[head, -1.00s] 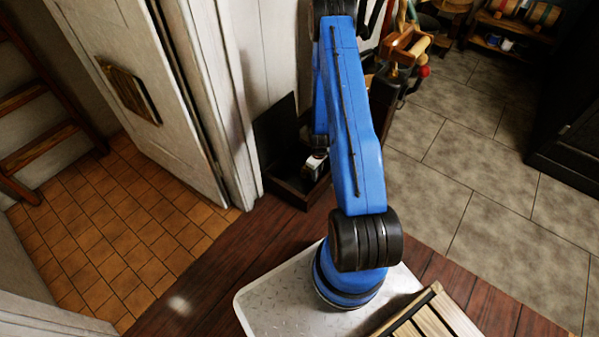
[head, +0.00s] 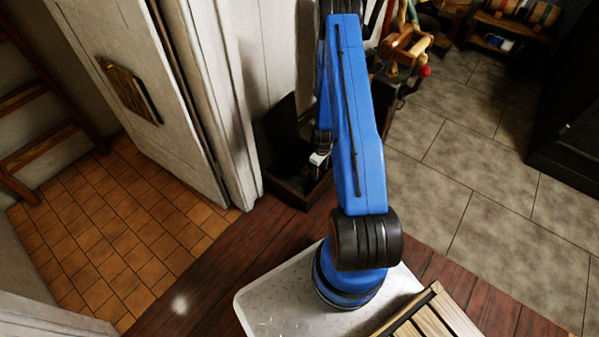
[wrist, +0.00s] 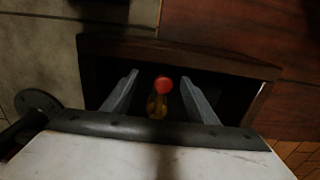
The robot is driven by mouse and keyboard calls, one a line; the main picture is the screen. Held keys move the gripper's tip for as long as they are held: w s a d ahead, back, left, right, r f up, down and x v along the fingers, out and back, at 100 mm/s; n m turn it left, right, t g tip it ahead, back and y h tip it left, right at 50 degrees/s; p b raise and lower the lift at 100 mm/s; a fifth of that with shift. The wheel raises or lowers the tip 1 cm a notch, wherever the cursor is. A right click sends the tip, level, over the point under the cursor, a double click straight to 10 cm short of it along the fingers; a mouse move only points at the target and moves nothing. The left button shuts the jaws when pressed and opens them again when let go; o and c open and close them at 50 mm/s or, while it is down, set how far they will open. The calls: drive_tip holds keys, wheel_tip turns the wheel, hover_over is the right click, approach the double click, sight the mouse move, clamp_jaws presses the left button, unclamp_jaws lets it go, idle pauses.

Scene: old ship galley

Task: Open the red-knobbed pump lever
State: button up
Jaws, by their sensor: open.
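The red knob (wrist: 163,85) tops a short brass-coloured lever (wrist: 156,107) in the wrist view. My gripper (wrist: 163,88) is open, one grey finger on each side of the knob. Dark gaps show between the knob and both fingers, so neither appears to touch it. How deep the fingers reach beside it is hard to tell. In the head view my blue arm hides much of the gripper area, and I cannot make out this lever there.
A dark open box (head: 289,190) stands by the white wall. A red ball (head: 424,71) shows by wooden items behind my arm. A white door (head: 150,120) stands left. Grey floor tiles (head: 470,190) are clear at right; a slatted wooden piece (head: 435,318) lies in front.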

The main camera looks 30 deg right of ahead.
wheel_tip(320, 180, up, 10)
drive_tip(key=shift+r, duration=0.15)
idle(0.7)
idle(0.5)
drive_tip(key=w+a+r+t, duration=0.1)
drive_tip(key=a+r, duration=0.2)
drive_tip(key=r, duration=0.6)
drive_tip(key=a+r+m, duration=0.1)
drive_tip(key=a+r, duration=0.2)
drive_tip(key=r, duration=0.7)
drive_tip(key=w+a+r+t, duration=0.1)
drive_tip(key=a+r, duration=0.3)
drive_tip(key=r, duration=0.5)
drive_tip(key=s+a+r+m, duration=0.1)
drive_tip(key=s+a+r, duration=0.3)
drive_tip(key=r, duration=0.4)
drive_tip(key=s+a+r, duration=0.4)
drive_tip(key=r, duration=0.4)
drive_tip(key=s+a+r+t, duration=0.1)
drive_tip(key=s+a+r, duration=0.1)
drive_tip(key=s, duration=0.5)
drive_tip(key=s+a+r+m+t, duration=0.1)
drive_tip(key=s+a+r, duration=0.2)
drive_tip(key=s+r, duration=0.2)
drive_tip(key=s+a+r+m, duration=0.1)
drive_tip(key=s+a+r, duration=0.2)
drive_tip(key=s, duration=0.5)
drive_tip(key=shift+s+a+r+t, duration=0.2)
drive_tip(key=shift+s+r+t, duration=0.15)
drive_tip(key=shift+r+t, duration=0.05)
